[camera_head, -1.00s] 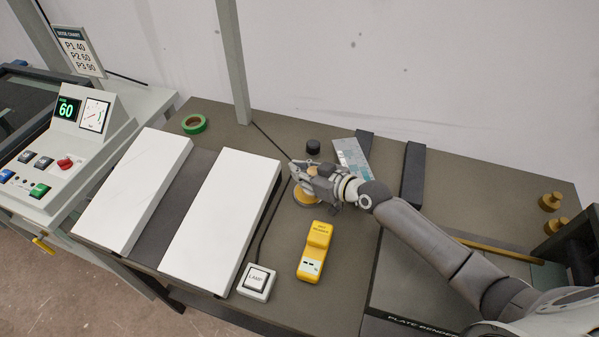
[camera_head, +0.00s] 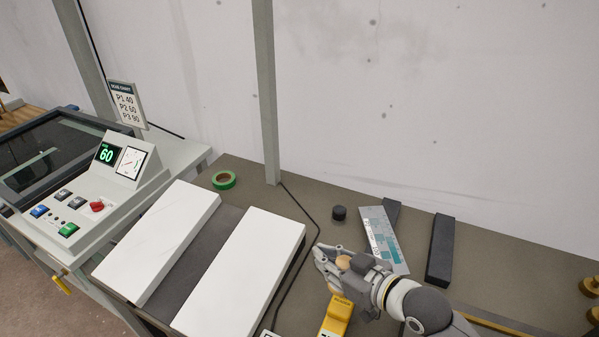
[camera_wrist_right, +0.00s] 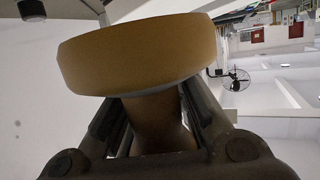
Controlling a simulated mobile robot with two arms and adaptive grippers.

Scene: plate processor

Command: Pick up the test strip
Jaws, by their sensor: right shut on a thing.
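The test strip appears to be the pale grey strip with blue-green patches (camera_head: 383,238) on the table. It lies behind my right gripper, against or over a dark bar. My right gripper (camera_head: 327,264) is in front of and left of the strip, apart from it. It is shut on a tan round-headed object (camera_head: 344,262). The right wrist view shows this object's wide tan disc (camera_wrist_right: 140,52) and a narrower stem between my fingers. Whether its lower end touches the table is hidden. My left gripper is not in view.
A yellow handheld device (camera_head: 337,316) is just below the gripper. A small black cylinder (camera_head: 339,213) stands behind it. A dark block (camera_head: 440,250) is right of the strip. White slabs (camera_head: 240,275) and green tape (camera_head: 224,180) are to the left.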

